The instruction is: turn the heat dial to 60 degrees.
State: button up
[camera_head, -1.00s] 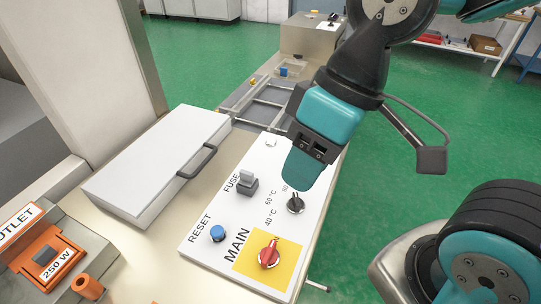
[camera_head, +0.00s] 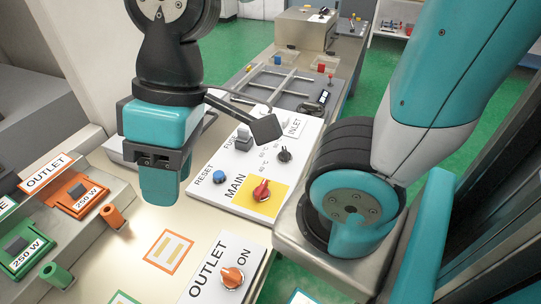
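The heat dial (camera_head: 284,154) is a small black knob on the white control panel (camera_head: 232,196), beside the printed temperature marks. Its pointer is too small to read for certain. My gripper (camera_head: 160,200) hangs fingers-down to the left of the panel, well apart from the dial. Its teal fingers overlap in this view, so I cannot tell whether they are open or shut. I see nothing held in it.
The panel also bears a red MAIN switch (camera_head: 261,191) on yellow, a blue RESET button (camera_head: 219,177) and a grey fuse switch (camera_head: 244,137). An orange OUTLET knob (camera_head: 232,277) is nearer. Orange (camera_head: 78,193) and green (camera_head: 22,255) 250 W units stand left.

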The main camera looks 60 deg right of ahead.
aim_at(284, 156)
jog(key=k, duration=0.6)
jog(key=z, duration=0.8)
jog(key=i, duration=0.5)
